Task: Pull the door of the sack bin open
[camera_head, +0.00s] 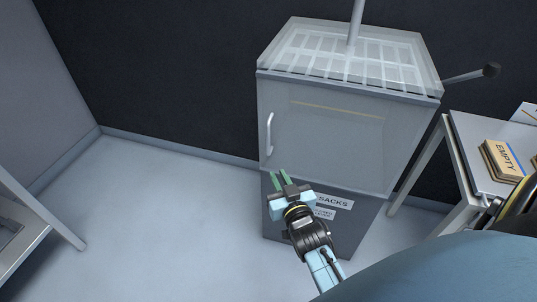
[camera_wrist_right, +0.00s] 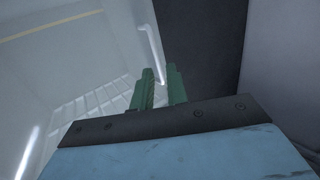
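The sack bin (camera_head: 280,215) is a grey cabinet with a dark lower front, which carries a label reading "SACKS" (camera_head: 335,202). Above this is a pale, see-through-looking door (camera_head: 325,140) that looks closed. A light vertical bar handle (camera_head: 269,134) is on the door's left side, and it also shows in the right wrist view (camera_wrist_right: 150,42). My right gripper (camera_head: 279,178) has green fingers and is just below the handle in the head view. In the right wrist view its fingers (camera_wrist_right: 161,82) are a little apart, with the handle's end behind the gap. Contact cannot be told. My left gripper is not in view.
A slatted grid (camera_head: 345,52) tops the cabinet, and a lever with a dark knob (camera_head: 490,70) sticks out right. A table (camera_head: 465,150) with a block marked "EMPTY" (camera_head: 505,158) stands at right. A bench (camera_head: 30,225) is at left. The floor left of the cabinet is clear.

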